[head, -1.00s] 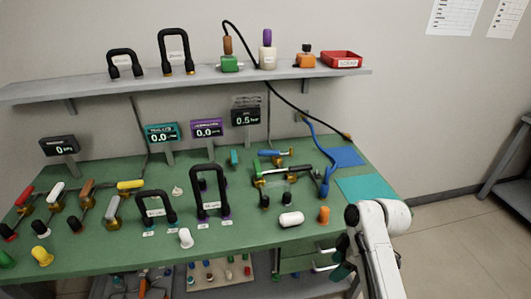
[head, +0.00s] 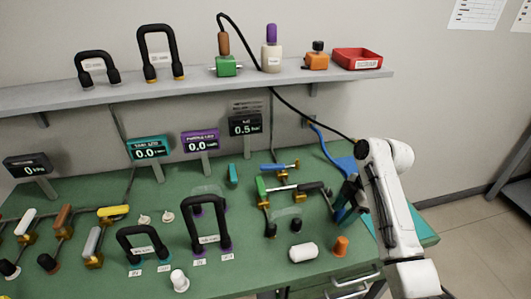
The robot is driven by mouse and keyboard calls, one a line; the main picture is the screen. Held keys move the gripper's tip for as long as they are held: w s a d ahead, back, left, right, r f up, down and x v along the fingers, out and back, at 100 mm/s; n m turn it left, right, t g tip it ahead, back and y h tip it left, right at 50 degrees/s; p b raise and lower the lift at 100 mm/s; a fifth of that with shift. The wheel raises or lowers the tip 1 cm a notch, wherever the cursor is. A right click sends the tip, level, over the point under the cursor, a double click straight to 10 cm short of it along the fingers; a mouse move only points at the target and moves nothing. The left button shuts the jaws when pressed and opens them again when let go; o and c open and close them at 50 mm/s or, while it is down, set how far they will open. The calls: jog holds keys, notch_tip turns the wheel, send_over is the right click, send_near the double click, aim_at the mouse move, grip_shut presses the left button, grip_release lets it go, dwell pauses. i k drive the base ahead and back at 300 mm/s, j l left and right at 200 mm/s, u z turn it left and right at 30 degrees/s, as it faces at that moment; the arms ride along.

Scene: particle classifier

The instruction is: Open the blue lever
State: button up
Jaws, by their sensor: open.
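The blue lever (head: 272,167) lies across a brass valve at the back right of the green bench, in the head view. It points left and lies roughly level. My gripper (head: 342,207) is at the right part of the bench, to the right of and nearer than the blue lever. It is open and apart from the lever. Its fingers are partly hidden by my own arm, and no object shows between them.
A green-handled valve (head: 261,189) with a dark pipe fitting lies just in front of the blue lever. A white cylinder (head: 303,252) and an orange knob (head: 340,246) stand nearer. A blue hose (head: 325,148) runs behind my gripper. A shelf (head: 200,90) overhangs the back.

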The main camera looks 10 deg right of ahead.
aim_at(281, 167)
jog(key=i, duration=0.9)
